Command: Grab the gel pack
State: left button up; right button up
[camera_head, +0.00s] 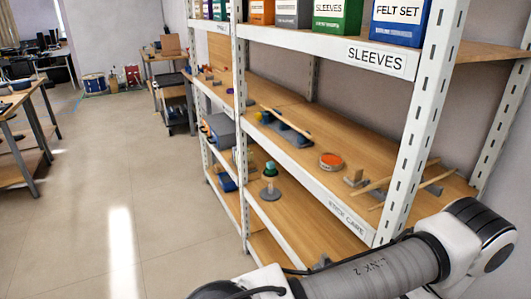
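I cannot make out a gel pack for certain in the head view. A white shelving rack with wooden shelves (300,158) holds many small items, some too small to tell. Its middle shelf bears a round orange-red item (331,160) and a long wooden stick (285,124) lying across a dark blue-grey holder. One of my arm links crosses the bottom right, in front of the rack. Neither of my grippers shows.
Boxes marked FELT SET (399,22) and SLEEVES (338,14) stand on the top shelf. Sticks (402,178) lie at the middle shelf's near end. A green-topped item (270,170) stands lower. Workbenches (15,110) stand at left; the floor (125,160) between is clear.

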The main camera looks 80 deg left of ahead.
aim_at(270, 165)
jog(key=u, duration=2.35)
jog(key=z, duration=0.75)
jog(key=i+j+z, duration=0.1)
jog(key=j+z, duration=0.3)
jog(key=i+j+z, duration=0.1)
jog(key=j+z, duration=0.25)
jog(key=j, duration=0.15)
jog(key=j+z, duration=0.4)
jog(key=k+j+z, duration=0.1)
jog(key=j+z, duration=0.25)
jog(key=j, duration=0.15)
jog(key=k+j, duration=0.1)
jog(key=j, duration=0.75)
jog(key=k+j+z, duration=0.1)
jog(key=j, duration=0.3)
jog(key=k+j, duration=0.15)
jog(key=j, duration=0.3)
jog(key=k+j, duration=0.1)
jog(key=j, duration=0.3)
jog(key=z, duration=0.05)
